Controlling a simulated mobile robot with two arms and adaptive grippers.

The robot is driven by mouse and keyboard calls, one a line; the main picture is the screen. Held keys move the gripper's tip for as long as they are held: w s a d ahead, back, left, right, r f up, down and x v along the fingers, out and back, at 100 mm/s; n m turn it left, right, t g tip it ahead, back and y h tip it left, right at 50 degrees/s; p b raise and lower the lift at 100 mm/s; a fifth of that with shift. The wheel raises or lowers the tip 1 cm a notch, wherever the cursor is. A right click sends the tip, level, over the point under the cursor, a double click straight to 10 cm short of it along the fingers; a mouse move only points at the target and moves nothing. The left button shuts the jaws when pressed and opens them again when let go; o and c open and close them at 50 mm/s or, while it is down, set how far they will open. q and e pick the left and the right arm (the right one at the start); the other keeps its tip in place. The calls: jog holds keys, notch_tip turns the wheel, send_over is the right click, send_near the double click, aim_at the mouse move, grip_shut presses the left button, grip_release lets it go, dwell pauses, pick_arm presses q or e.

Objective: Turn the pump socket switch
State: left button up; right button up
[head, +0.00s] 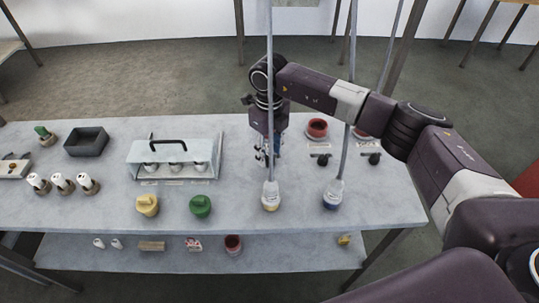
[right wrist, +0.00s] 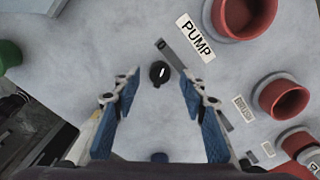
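In the right wrist view a small round black knob (right wrist: 159,73) with a white mark sits on the grey table, beside a white label reading PUMP (right wrist: 195,38). My right gripper (right wrist: 157,90) is open, its blue-padded fingers on either side of the view with the knob showing in the gap, just beyond the tips. No contact with the knob shows. In the head view my right gripper (head: 266,158) points down over the table's back middle, and the knob is hidden there. My left gripper is not in view.
Red pots (right wrist: 283,98) stand right of the knob. Two grey hoses hang down to white nozzles (head: 270,196) (head: 333,194) in front of the gripper. A clear-covered box (head: 200,152) stands to the left, with yellow (head: 147,205) and green (head: 201,206) containers near the front edge.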

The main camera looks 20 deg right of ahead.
aim_at(269, 157)
notch_tip(269, 157, up, 10)
dwell(0.3)
dwell(0.4)
